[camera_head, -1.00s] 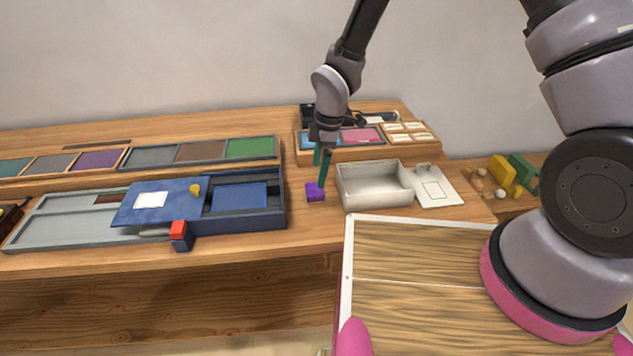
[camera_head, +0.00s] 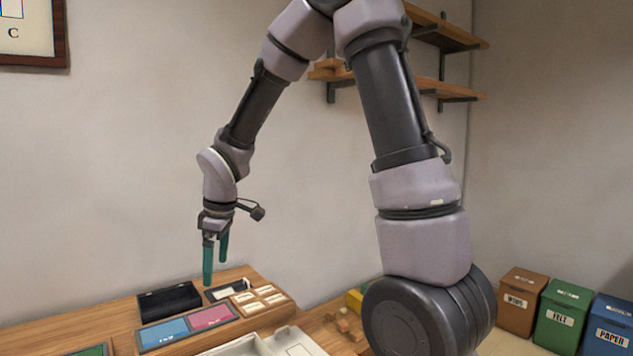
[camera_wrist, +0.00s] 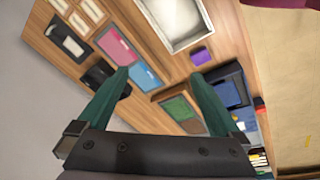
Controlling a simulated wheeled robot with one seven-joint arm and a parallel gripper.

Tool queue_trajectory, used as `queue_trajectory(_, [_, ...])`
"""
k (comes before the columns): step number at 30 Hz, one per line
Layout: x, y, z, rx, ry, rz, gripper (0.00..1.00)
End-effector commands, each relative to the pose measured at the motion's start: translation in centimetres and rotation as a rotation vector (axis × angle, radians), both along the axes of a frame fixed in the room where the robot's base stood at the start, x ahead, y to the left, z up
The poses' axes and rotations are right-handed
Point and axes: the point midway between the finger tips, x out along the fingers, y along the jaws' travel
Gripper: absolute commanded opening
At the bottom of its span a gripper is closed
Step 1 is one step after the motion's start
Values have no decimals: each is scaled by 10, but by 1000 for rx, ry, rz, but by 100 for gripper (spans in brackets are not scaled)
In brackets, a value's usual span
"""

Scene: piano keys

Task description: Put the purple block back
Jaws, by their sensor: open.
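The purple block (camera_wrist: 201,56) lies on the wooden table in the wrist view, just below the light grey tray (camera_wrist: 160,22) and apart from it. It is out of the head view. My gripper (camera_head: 215,268) hangs raised above the back of the table in the head view. Its two green fingers are spread and empty. In the wrist view my gripper (camera_wrist: 168,98) is also open, with nothing between the fingertips, and the block sits ahead of the fingers.
Pink and blue panels (camera_head: 190,325) sit in a wooden holder beside a black open box (camera_head: 169,301). A blue box (camera_wrist: 232,88) stands near the block in the wrist view. Brown, green and blue bins (camera_head: 562,316) stand at the far right. Shelves (camera_head: 405,85) hang on the wall.

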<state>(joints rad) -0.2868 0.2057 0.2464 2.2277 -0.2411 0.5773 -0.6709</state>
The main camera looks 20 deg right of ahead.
Motion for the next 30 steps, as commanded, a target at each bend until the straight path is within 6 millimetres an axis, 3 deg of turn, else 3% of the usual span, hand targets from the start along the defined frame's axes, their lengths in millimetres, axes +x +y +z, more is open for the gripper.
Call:
queue_trajectory(1, [-1,-21,27,21,-29,-109,100])
queue_trajectory(6, [-23,-84,96,124,-84,-486,100])
queue_trajectory(12, [-71,-143,159,307,-132,-905,100])
queue_trajectory(15, [-99,-163,179,415,-141,-1084,100])
queue_trajectory(21, [-139,-184,200,583,-140,-1311,100])
queue_trajectory(30, [-151,-188,204,635,-131,-1375,100])
